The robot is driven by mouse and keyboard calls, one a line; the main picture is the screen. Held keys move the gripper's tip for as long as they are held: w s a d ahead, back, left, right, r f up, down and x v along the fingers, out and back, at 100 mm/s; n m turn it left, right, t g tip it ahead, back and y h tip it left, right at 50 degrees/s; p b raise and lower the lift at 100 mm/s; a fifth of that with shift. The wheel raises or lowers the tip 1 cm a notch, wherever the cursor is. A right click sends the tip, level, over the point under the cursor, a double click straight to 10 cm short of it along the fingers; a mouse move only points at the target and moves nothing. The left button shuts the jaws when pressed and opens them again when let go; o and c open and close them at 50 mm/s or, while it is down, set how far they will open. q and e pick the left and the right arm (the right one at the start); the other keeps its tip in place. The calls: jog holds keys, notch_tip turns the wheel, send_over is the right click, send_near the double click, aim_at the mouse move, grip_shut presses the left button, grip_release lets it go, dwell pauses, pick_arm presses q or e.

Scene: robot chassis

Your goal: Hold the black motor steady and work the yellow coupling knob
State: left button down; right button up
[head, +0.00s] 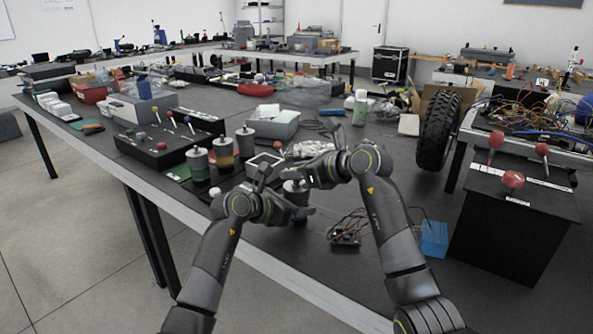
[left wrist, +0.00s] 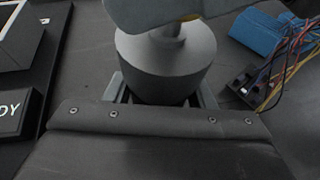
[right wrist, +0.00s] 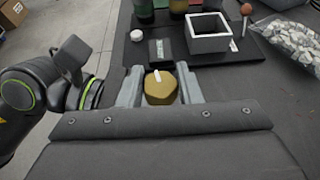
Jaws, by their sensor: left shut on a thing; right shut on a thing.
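The black motor (left wrist: 165,62) looks like a dark grey upright cylinder with a thin shaft on top in the left wrist view. My left gripper (left wrist: 162,98) is shut on its lower body, a finger on each side. The yellow coupling knob (right wrist: 160,90), with a pale mark on its top, sits between the fingers of my right gripper (right wrist: 161,84), which is shut on it from above the motor. In the head view the motor (head: 295,187) is mostly hidden by both grippers, and the knob is hidden there. A right-hand finger covers the shaft's top in the left wrist view.
Several capped canisters (head: 198,163) and a white square frame (head: 265,166) stand left of the motor. A wired circuit board (head: 345,237) and a blue block (head: 433,239) lie to the right. A bag of pale pieces (head: 310,149) lies behind. The table's front edge is close.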

jog(key=o, duration=1)
jog(key=shift+f, duration=0.1)
notch_tip(320, 180, up, 10)
